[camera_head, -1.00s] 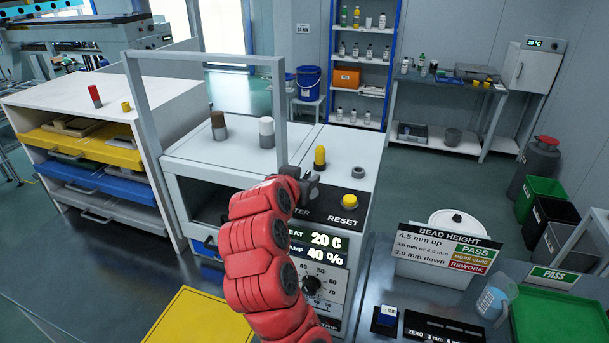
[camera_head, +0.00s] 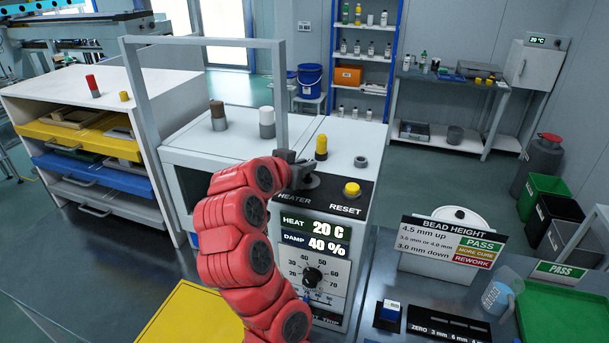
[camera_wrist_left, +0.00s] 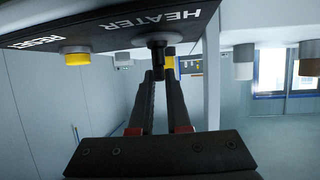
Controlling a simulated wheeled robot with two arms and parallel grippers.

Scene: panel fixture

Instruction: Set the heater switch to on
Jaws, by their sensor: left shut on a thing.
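In the head view the left gripper (camera_head: 305,177) is at the black panel strip (camera_head: 325,196), just above the HEATER lettering, and largely hides the switch. The display (camera_head: 313,235) reads HEAT 20 C and DAMP 40 %. I cannot tell the switch's position. My right gripper is not in view.
A yellow RESET button (camera_head: 352,189) sits right of the switch. A yellow-topped post (camera_head: 321,147) and a grey ring (camera_head: 360,161) stand behind the panel. A grey frame (camera_head: 283,95) rises to the left. A round dial (camera_head: 312,277) is below the display.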

